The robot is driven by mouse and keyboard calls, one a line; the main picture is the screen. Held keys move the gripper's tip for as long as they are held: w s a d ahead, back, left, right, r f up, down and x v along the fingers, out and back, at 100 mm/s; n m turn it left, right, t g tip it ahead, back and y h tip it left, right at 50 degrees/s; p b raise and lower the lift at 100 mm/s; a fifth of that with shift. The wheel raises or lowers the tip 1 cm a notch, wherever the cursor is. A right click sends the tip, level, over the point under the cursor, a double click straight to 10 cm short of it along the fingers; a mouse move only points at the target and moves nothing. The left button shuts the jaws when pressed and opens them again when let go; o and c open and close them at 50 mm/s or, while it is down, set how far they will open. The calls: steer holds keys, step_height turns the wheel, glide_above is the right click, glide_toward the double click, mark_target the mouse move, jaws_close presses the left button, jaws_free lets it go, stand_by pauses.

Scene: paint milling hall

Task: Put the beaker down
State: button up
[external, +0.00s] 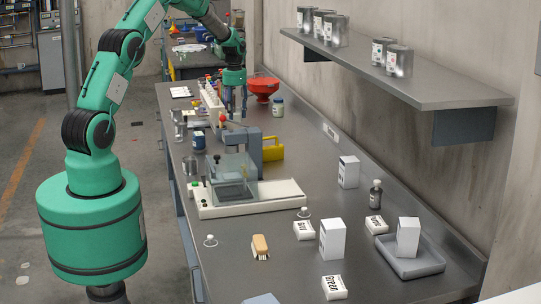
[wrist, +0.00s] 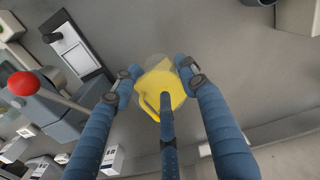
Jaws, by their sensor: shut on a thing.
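My gripper (external: 236,112) is over the far part of the grey bench, fingers pointing down, above and behind the blue-grey press. In the external view the beaker is hardly discernible among the fingers. I cannot tell whether its base touches the bench (external: 330,185).
A yellow object (external: 272,149) sits beside the press. Bare bench lies along the wall, below the shelf (external: 390,75).

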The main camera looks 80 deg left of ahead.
step_height(320, 180, down, 11)
steer(key=shift+s+r, duration=0.1)
stand_by(0.3)
